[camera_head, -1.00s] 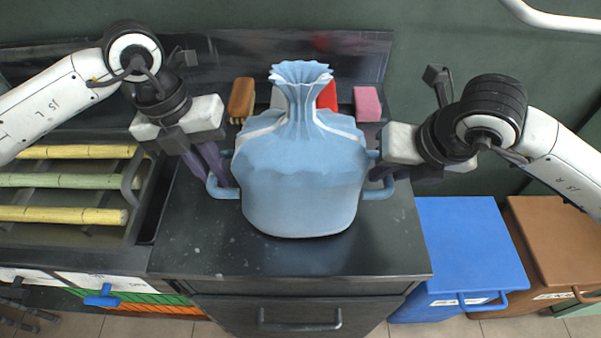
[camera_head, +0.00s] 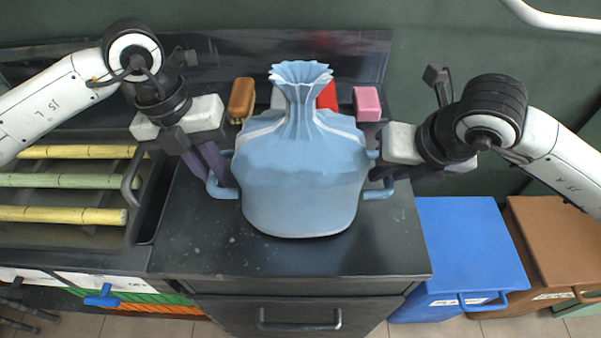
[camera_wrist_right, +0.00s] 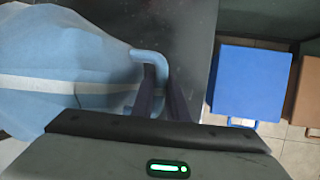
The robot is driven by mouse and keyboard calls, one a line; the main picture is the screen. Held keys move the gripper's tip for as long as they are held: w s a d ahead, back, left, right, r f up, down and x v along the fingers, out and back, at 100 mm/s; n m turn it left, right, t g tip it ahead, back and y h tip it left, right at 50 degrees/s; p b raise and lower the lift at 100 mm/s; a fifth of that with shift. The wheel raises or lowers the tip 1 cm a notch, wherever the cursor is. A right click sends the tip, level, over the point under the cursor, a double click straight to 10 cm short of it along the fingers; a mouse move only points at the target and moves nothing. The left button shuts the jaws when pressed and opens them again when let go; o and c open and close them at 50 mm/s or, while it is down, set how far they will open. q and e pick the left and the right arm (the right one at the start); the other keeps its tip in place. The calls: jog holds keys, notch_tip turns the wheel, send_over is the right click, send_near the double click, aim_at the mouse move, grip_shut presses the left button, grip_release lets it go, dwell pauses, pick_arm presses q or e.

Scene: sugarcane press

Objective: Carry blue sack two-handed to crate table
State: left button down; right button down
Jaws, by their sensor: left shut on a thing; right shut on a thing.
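The blue sack (camera_head: 303,185) stands upright on or just above the dark counter (camera_head: 200,250), its neck gathered at the top. It has a light-blue loop handle on each side. My left gripper (camera_head: 222,180) is shut on the left handle. My right gripper (camera_head: 385,175) is shut on the right handle, and its fingers (camera_wrist_right: 165,105) meet that handle in the right wrist view, where the sack (camera_wrist_right: 60,70) fills the left side. I cannot tell whether the sack's base touches the counter. No crate table can be made out.
Behind the sack lie a brown brush (camera_head: 241,98), a red item (camera_head: 327,96) and a pink block (camera_head: 367,103). A tray with cane stalks (camera_head: 70,180) is at the left. A blue bin (camera_head: 470,250) and a brown bin (camera_head: 560,240) stand at the right. The counter front is clear.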

pick_arm(q)
jog(key=shift+w+r, duration=0.15)
jog(key=shift+r, duration=0.15)
pick_arm(e)
jog(key=shift+w+r, duration=0.1)
jog(key=shift+r, duration=0.2)
